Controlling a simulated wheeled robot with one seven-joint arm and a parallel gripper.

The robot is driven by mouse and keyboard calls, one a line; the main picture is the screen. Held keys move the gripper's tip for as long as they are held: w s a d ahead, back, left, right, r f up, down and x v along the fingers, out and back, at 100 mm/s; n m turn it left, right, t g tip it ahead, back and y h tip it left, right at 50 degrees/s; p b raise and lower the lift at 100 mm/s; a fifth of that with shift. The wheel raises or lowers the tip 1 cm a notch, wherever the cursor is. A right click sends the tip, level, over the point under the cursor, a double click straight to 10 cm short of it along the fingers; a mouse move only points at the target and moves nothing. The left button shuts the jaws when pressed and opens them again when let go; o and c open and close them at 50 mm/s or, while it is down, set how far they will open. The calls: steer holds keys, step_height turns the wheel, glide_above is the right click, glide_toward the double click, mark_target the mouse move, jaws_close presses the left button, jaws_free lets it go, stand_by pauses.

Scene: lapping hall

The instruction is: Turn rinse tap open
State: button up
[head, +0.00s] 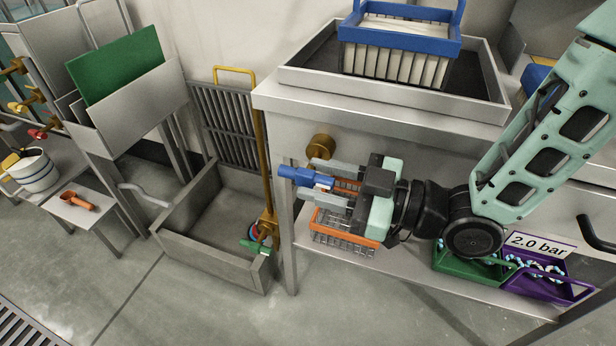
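A blue lever handle (292,174) sticks out to the left at the front of the steel counter, just below a round brass fitting (320,146). I cannot tell for certain whether the two are one tap. My gripper (318,183) is level with the lever, one finger above it and one below. The lever's right end lies between the fingers, and I cannot tell whether they press on it. Lower left, a green lever (254,247) sits on a brass standpipe (261,160) by the trough. No label shows which one is the rinse tap.
The steel counter (290,100) carries a tray with a blue-rimmed basket (400,45). Below my gripper, an orange-rimmed wire basket (345,232) stands on a shelf beside green (465,268) and purple (540,288) crates. A grey trough (205,255) is at left. Foreground floor is clear.

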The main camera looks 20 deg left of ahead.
steer(key=shift+w+a, duration=0.1)
steer(key=shift+a, duration=1.1)
jaws_close()
